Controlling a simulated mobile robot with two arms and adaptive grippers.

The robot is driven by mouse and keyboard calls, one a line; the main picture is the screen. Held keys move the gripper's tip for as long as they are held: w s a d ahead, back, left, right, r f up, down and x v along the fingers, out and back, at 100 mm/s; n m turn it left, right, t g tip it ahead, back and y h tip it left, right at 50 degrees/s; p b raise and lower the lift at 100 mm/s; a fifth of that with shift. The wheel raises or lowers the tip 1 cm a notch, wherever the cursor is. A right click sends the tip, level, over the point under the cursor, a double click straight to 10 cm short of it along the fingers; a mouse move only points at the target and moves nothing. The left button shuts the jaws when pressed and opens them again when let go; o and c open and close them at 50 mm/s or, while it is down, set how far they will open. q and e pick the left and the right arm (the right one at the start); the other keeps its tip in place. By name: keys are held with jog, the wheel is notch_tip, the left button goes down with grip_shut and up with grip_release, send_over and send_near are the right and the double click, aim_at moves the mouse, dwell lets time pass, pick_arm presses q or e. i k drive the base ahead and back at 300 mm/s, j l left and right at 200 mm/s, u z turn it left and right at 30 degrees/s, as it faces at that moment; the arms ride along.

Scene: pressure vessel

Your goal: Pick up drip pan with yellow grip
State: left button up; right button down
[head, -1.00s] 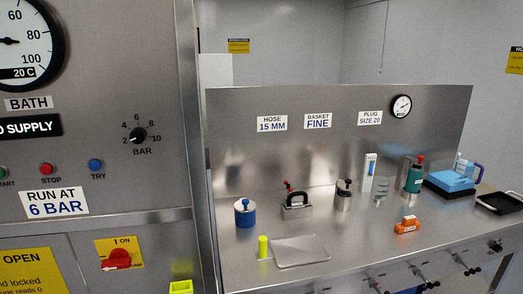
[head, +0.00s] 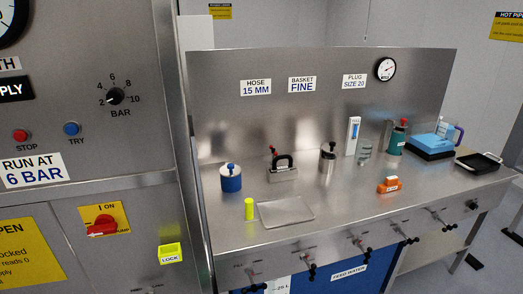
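The drip pan (head: 286,211) is a shallow, clear-grey rectangular tray lying flat near the front left of the steel bench. Its yellow grip (head: 249,208) is an upright yellow cylinder at the pan's left end. Nothing is seen touching the pan or grip. Neither of my grippers is in the head view.
The steel bench (head: 350,215) carries a blue canister (head: 231,178), a black-handled block (head: 282,170), an orange block (head: 389,185) and a black tray (head: 479,162). A steel cabinet with a red switch (head: 102,226) and yellow lock box (head: 170,253) stands left. Valve handles line the bench front.

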aim_at(273, 214)
jog(key=i+l+u, duration=0.1)
jog(key=l, duration=0.25)
jog(key=i+l, duration=0.25)
jog(key=i+l+u, duration=0.15)
jog(key=l, duration=0.35)
jog(key=i+l, duration=0.1)
jog(key=l, duration=0.25)
jog(key=u, duration=0.05)
